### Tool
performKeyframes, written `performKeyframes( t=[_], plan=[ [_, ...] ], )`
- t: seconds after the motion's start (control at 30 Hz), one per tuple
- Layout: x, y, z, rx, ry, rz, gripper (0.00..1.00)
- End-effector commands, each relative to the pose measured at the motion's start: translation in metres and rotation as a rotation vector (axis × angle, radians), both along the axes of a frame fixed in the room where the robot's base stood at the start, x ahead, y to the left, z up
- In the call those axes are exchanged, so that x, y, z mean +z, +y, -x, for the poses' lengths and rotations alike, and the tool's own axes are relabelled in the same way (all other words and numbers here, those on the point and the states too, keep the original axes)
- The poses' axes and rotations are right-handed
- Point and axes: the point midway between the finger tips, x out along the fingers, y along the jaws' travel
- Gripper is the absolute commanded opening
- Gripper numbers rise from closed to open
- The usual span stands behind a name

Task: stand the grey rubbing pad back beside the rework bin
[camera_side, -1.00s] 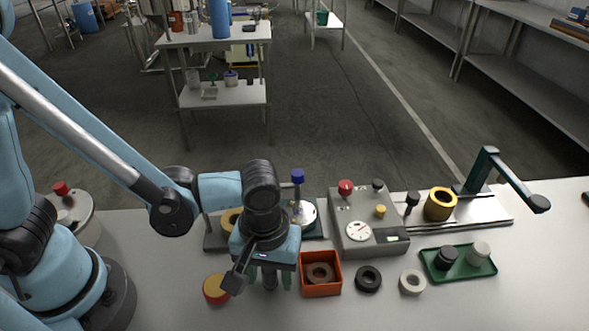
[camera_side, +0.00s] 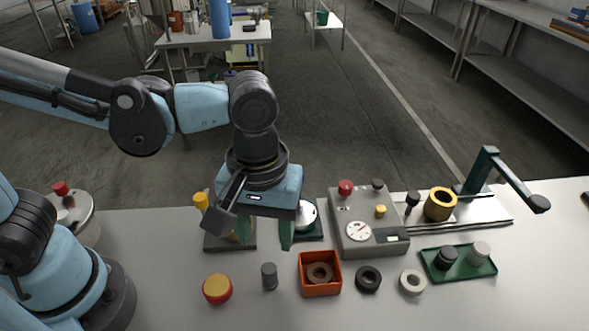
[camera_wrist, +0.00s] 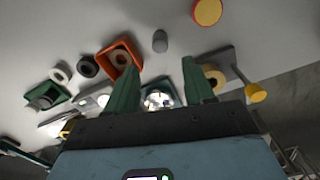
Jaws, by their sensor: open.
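The grey rubbing pad (camera_side: 269,276), a small dark grey cylinder, stands upright on the table in the side view. It is just left of the orange rework bin (camera_side: 334,288), with a narrow gap between them. The wrist view also shows the pad (camera_wrist: 160,41) and the bin (camera_wrist: 109,51), which holds a brown ring (camera_side: 320,271). My gripper (camera_side: 264,240) is open and empty, above and behind the pad, its green fingers clear of it. The wrist view shows the two fingers (camera_wrist: 159,70) apart with nothing gripped.
A red and yellow round piece (camera_side: 217,288) lies left of the pad. A black ring (camera_side: 368,268), a pale ring (camera_side: 402,283) and a green tray (camera_side: 470,273) with two knobs are to the right. A grey control box (camera_side: 350,246) stands behind the bin.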

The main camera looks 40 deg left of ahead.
Motion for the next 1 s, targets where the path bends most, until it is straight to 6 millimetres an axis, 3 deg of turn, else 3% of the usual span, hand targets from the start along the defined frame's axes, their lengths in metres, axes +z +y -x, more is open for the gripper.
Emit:
performKeyframes(
  t=[0.27, 0.37, 0.5, 0.7, 0.83, 1.0],
  plan=[
    [0.012, 0.01, -0.005, -0.019, -0.024, 0.016, 0.53],
    [0.015, 0.034, -0.016, -0.073, -0.095, 0.049, 0.53],
    [0.02, 0.084, -0.035, -0.198, -0.269, 0.066, 0.53],
    [0.024, 0.151, -0.047, -0.381, -0.506, -0.041, 0.53],
    [0.026, 0.177, -0.049, -0.457, -0.587, -0.125, 0.53],
    [0.027, 0.188, -0.049, -0.499, -0.62, -0.171, 0.53]
  ],
)
